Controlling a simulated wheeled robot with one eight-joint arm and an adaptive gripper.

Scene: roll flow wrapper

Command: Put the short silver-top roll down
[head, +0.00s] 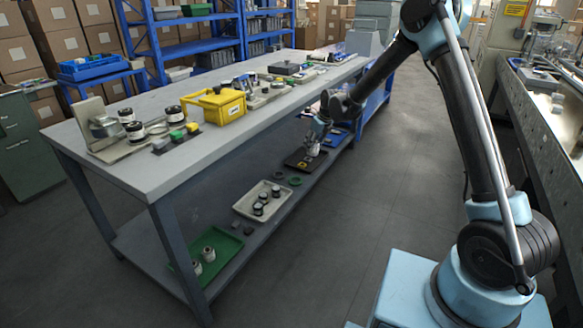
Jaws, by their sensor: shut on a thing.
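My gripper (314,142) is at the end of the arm, pointing down over the lower shelf, beside the table's front edge. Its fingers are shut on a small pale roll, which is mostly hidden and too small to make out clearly. Directly beneath is a dark flat mat (293,161) on the lower shelf, with a small yellow thing (303,164) on it. Whether the held roll touches the mat cannot be told. Two short rolls with pale sides (208,254) stand on a green tray (226,243) at the near end of the shelf.
A beige tray (244,206) with several dark rolls and green rings (295,181) lie on the lower shelf (262,228). The grey tabletop (170,108) above holds a yellow box (222,108) and more rolls. Open floor (400,165) lies to the right.

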